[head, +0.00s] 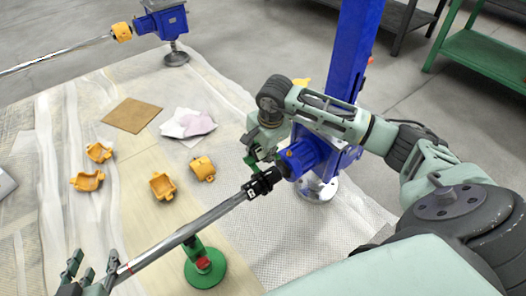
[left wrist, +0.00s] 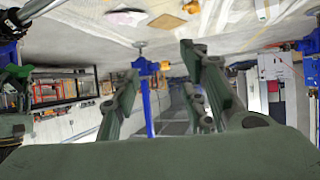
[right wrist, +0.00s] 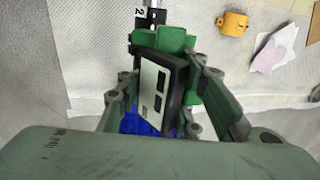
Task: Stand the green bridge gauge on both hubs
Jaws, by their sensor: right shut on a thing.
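The green bridge gauge (right wrist: 175,40) with its dark-edged display box (right wrist: 158,88) is between the fingers of my right gripper (right wrist: 165,100), which is shut on it. In the head view its green part (head: 250,160) is just above and behind the dark hubs (head: 262,182), where the shaft (head: 205,217) meets the blue jack gearbox (head: 305,155). I cannot tell whether its feet touch both hubs. A hub marked 2 (right wrist: 139,12) shows at the top of the right wrist view. My left gripper (head: 92,278) is open and empty beside the shaft's near end.
A green stand with a red part (head: 205,270) is under the shaft. Several orange coupling covers (head: 163,186), a brown board (head: 131,115) and cloths (head: 188,123) lie on the floor sheet. Another blue jack (head: 165,20) stands at the back. A green bench (head: 485,55) is at far right.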

